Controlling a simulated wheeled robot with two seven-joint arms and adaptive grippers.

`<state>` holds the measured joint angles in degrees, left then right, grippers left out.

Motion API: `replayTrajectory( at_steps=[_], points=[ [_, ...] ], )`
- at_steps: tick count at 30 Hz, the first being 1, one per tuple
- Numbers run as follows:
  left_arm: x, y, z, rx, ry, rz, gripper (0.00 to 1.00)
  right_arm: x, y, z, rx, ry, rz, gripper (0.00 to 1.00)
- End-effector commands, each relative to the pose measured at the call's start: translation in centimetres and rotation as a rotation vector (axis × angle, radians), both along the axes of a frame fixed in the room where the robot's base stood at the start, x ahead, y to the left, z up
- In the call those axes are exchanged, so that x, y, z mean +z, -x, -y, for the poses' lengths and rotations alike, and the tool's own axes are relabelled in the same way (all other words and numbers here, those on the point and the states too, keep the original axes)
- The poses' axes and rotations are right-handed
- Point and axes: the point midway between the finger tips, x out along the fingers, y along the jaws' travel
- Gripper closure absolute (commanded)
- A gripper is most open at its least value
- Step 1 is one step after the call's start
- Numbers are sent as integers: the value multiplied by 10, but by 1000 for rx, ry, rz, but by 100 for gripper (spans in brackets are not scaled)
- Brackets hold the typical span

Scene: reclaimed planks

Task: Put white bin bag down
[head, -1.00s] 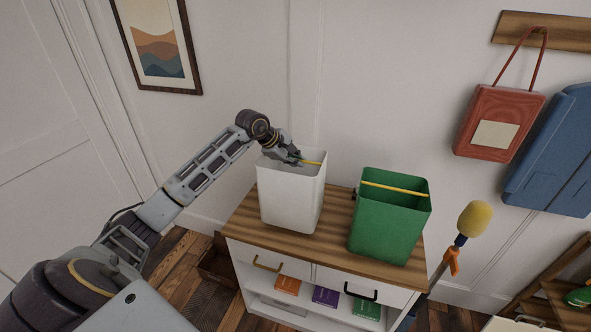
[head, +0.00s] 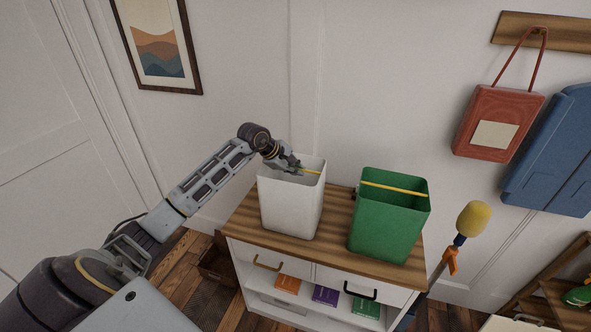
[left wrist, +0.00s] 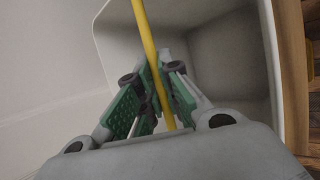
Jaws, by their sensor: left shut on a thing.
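The white bin bag (head: 290,205) is a white, open-topped, bin-shaped container with a yellow bar handle (head: 313,172) across its top. It is upright over the left part of the wooden cabinet top (head: 337,220). I cannot tell whether its base touches the wood. My left gripper (head: 298,168) is at the bin's mouth, shut on the yellow handle. In the left wrist view, the green-padded fingers (left wrist: 155,85) close around the yellow bar, with the white bin's inner wall (left wrist: 235,60) behind. My right gripper is not in view.
A green bin (head: 385,228) with a yellow bar stands to the right on the same cabinet, a narrow gap away. A yellow-headed duster (head: 474,219) is right of the cabinet. A red bag (head: 498,122) hangs on the wall. Books (head: 325,295) lie on the shelf below.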

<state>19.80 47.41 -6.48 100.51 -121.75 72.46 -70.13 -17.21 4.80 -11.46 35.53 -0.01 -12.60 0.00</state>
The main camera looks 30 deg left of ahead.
Motion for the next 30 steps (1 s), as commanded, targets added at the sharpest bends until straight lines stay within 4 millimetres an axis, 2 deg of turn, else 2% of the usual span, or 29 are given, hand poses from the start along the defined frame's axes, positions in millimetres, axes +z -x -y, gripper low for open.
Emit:
replayTrajectory(
  at_steps=[7, 8, 12, 30],
  points=[
    [-3, 0, 0, 0, 0, 1, 100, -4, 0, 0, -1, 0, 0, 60],
    [-3, 0, 0, 0, 0, 0, 89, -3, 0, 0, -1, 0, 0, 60],
    [-2, 0, 0, 0, 0, 0, 71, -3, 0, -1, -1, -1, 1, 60],
    [2, 1, -1, 1, -1, 0, 71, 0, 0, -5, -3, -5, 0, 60]
  ],
)
